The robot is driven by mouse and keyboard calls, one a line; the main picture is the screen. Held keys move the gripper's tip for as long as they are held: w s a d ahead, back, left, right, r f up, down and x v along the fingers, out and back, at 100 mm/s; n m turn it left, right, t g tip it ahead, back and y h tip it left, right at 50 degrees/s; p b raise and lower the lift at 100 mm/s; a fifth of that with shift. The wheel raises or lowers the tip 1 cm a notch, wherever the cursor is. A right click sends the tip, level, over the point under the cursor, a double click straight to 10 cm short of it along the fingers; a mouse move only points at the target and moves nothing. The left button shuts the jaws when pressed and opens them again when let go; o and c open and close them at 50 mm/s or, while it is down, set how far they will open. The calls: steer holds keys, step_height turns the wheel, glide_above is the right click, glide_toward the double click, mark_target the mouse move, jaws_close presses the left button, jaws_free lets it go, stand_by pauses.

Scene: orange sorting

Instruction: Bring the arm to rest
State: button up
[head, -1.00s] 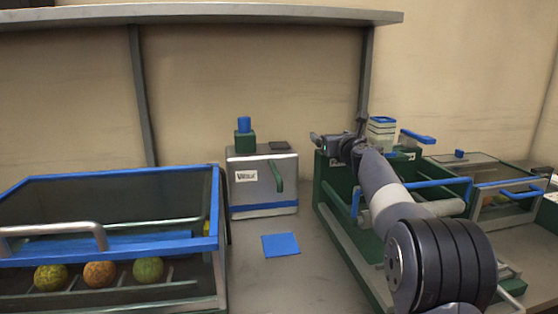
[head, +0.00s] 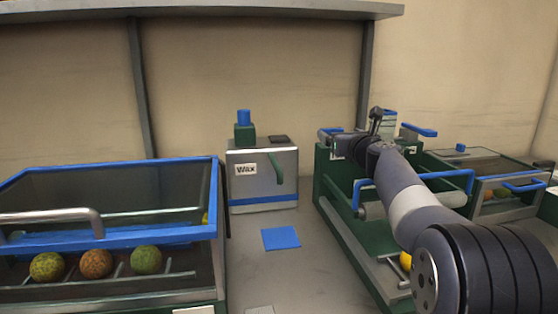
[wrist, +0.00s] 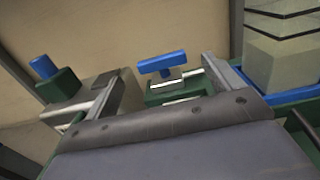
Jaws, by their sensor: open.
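My gripper (head: 346,143) is at the end of my arm, above the back-left corner of the green bin (head: 335,215) in the head view. In the wrist view its two fingers stand apart with nothing between them, so my gripper (wrist: 160,88) is open and empty. My arm reaches from the lower right across the bin and hides part of it. A blue handle on a green block (wrist: 162,63) shows beyond the fingers.
A wax box (head: 262,178) stands at the back, left of the bin. A blue-framed case (head: 110,245) holds several mottled oranges at left. A blue square (head: 281,238) lies on the counter. A yellow orange (head: 405,261) shows beside my arm. A layered stack (wrist: 283,55) stands right.

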mark_target(329, 129)
steer(key=p+x, duration=0.2)
steer(key=x, duration=0.5)
steer(key=shift+r, duration=0.1)
steer(key=shift+s+m+h+p, duration=0.1)
steer(key=shift+m+h+p, duration=1.1)
steer(key=shift+h, duration=0.7)
steer(key=m+h+p, duration=0.2)
steer(key=h+p, duration=0.1)
steer(key=m+h+p, duration=0.1)
steer(key=h+p, duration=0.1)
steer(key=p, duration=0.1)
steer(key=shift+r+m+g+h, duration=0.1)
steer(key=shift+m+g+h, duration=0.2)
steer(key=shift+m+h, duration=0.1)
steer(key=m+g+h+p, duration=0.1)
steer(key=m+h+p, duration=0.1)
steer(key=p, duration=0.4)
steer(key=shift+m+g+h, duration=0.3)
steer(key=shift+g+h, duration=0.1)
steer(key=shift+h, duration=0.5)
steer(key=m+g+h+p, duration=0.2)
steer(key=h+p, duration=0.1)
steer(key=p, duration=0.3)
steer(key=shift+m+g+h+p, duration=0.4)
steer(key=shift+m+g+p, duration=0.2)
steer(key=shift+p, duration=0.5)
